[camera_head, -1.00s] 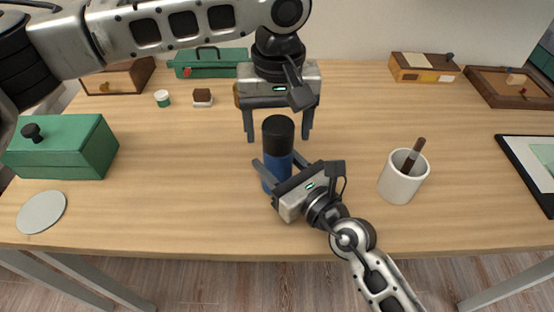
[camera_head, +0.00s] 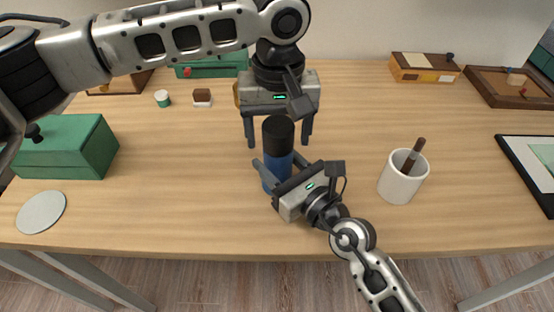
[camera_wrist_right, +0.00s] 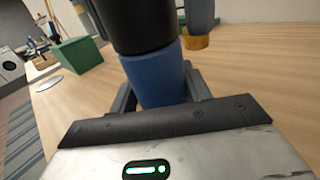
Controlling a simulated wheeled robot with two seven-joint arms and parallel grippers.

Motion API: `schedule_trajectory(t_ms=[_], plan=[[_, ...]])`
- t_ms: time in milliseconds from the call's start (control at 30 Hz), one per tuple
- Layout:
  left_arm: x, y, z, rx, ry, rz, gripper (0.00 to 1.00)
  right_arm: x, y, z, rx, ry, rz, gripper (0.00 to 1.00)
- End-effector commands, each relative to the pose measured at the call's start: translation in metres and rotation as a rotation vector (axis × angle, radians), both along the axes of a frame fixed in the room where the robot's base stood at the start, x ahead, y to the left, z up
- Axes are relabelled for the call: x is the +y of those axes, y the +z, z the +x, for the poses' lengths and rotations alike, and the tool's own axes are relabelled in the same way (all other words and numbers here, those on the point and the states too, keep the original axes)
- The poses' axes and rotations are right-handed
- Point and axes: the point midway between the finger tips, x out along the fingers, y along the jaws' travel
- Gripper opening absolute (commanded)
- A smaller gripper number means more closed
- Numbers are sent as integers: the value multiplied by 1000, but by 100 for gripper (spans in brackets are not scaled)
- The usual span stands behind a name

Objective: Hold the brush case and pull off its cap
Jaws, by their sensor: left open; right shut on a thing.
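The brush case stands upright near the middle of the table, with a blue body (camera_head: 271,178) and a black cap (camera_head: 278,134) on top. In the right wrist view the blue body (camera_wrist_right: 157,82) and the black cap (camera_wrist_right: 138,25) fill the upper middle. My right gripper (camera_head: 274,172) is shut on the blue body from the front right. My left gripper (camera_head: 278,140) is open and points down, its fingers to either side of the cap or just behind it. I cannot tell whether they touch it.
A white cup (camera_head: 402,178) with a brown-handled thing stands to the right. A green box (camera_head: 68,148) and a grey disc (camera_head: 41,212) lie at the left. A small jar (camera_head: 162,98), a brush-like block (camera_head: 202,98) and a yellow box (camera_head: 424,68) stand farther back. Table between is clear.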

Motion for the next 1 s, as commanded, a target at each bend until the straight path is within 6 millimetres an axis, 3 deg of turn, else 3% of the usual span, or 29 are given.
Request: schedule_trajectory(t_ms=[433, 467, 667, 1000], plan=[[0, 0, 0, 2, 0, 1, 71, 0, 0, 0, 0, 0, 0, 22], [0, 0, 0, 2, 0, 1, 68, 0, 0, 0, 0, 0, 0, 22], [0, 0, 0, 1, 0, 1, 12, 0, 0, 0, 0, 0, 0, 22], [0, 8, 0, 0, 0, 0, 11, 0, 0, 0, 0, 0, 0, 22]])
